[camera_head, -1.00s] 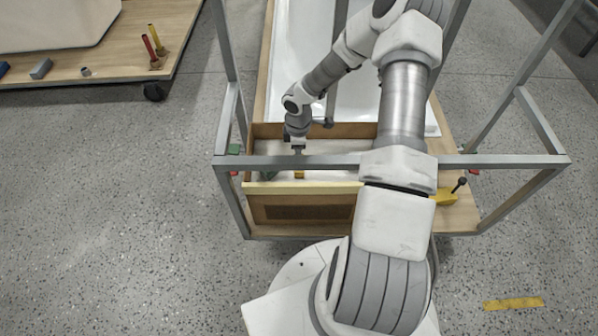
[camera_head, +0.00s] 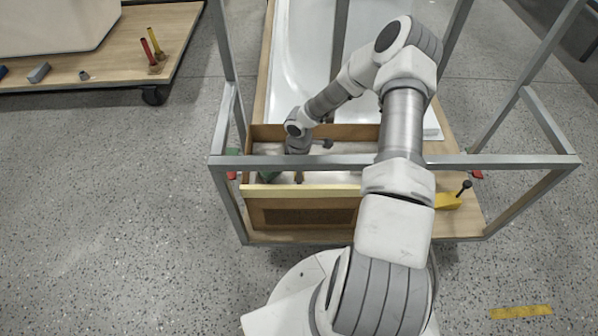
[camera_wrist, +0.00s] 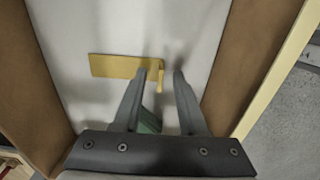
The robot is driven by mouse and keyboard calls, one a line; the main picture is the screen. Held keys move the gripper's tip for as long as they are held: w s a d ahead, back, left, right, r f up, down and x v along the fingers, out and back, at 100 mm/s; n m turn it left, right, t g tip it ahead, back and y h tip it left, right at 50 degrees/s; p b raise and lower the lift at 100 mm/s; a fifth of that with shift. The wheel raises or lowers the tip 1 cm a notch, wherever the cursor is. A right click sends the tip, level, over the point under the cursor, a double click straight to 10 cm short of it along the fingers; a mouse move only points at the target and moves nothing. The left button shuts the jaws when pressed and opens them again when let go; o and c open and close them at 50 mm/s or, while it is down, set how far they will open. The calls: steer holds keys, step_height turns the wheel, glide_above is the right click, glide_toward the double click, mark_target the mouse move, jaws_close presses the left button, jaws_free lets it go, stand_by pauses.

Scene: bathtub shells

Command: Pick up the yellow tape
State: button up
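A flat yellow piece (camera_wrist: 115,66), which looks like the yellow tape, lies on the pale floor of a wooden box in the wrist view. A narrow part at its right end turns toward the camera. My gripper (camera_wrist: 161,73) is open, its two fingers apart with that narrow end in the gap between them. I cannot tell whether either finger touches it. In the head view my gripper (camera_head: 298,177) is down inside the box, partly hidden by a grey frame bar, and the yellow piece cannot be made out there.
The wooden box (camera_head: 300,192) has walls close around my gripper. A green object (camera_wrist: 150,122) shows behind the fingers. A metal frame (camera_head: 480,161) crosses above the box. A white tub (camera_head: 300,60) lies behind. A yellow strip (camera_head: 520,312) marks the floor at right.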

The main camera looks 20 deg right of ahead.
jaws_close()
